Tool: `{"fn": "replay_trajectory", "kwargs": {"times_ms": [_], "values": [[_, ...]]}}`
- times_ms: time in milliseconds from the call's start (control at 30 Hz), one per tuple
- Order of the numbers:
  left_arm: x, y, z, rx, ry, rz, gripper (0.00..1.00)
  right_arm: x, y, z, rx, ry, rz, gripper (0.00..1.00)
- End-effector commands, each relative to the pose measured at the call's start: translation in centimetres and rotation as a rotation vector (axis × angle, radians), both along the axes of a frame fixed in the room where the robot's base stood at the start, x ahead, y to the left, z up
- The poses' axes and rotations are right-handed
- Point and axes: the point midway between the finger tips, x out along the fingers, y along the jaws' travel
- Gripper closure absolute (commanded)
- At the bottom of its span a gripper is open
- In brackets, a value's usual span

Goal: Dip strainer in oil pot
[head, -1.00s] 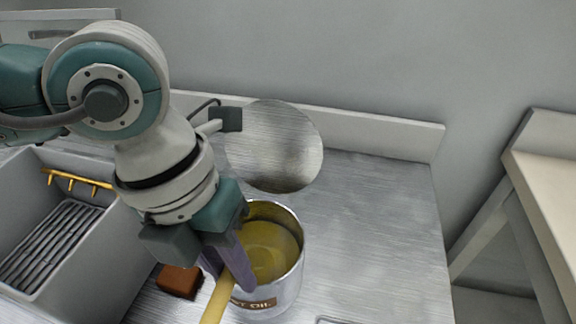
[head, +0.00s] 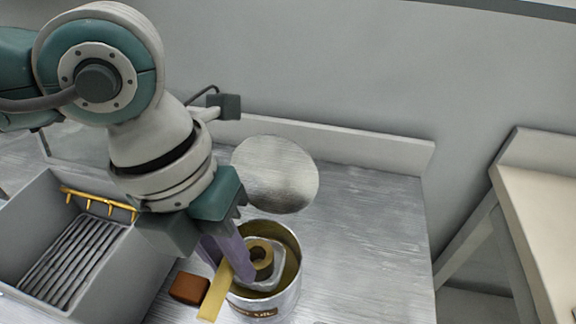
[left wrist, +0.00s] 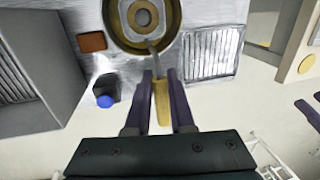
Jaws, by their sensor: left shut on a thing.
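The oil pot (head: 287,300) is a silver round pot with a label, standing on the metal counter. The strainer has a yellow handle (head: 214,295) that slopes over the pot's near rim. Its grey bowl (head: 268,281) sits inside the pot mouth with a tan ring-shaped piece (head: 261,259) in it. My left gripper (head: 243,272) is shut on the handle, just beside the pot rim. In the left wrist view the handle (left wrist: 162,103) lies between the fingers and the pot (left wrist: 112,30) is ahead. Purple fingers, likely my right gripper (left wrist: 308,117), show at the right edge there.
A grey basin (head: 40,215) with a ribbed floor and yellow hooks stands left of the pot. A brown block (head: 188,288) lies close to the pot's left side. A flat silver disc (head: 275,172) lies behind the pot.

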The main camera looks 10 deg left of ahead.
Motion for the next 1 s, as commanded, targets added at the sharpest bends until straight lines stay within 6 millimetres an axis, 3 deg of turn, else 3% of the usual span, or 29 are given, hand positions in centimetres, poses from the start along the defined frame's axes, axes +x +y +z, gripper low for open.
{"fn": "replay_trajectory", "kwargs": {"times_ms": [700, 1000], "values": [[0.1, -0.1, 5.6, -0.002, -0.004, 0.0, 1.0, 0.0, -0.1, 4.9, -0.004, 0.0, 0.003, 0.55], [0.1, -0.1, 5.9, -0.002, -0.004, 0.0, 1.0, 0.0, -0.1, 5.2, -0.005, 0.0, 0.004, 0.55]]}}
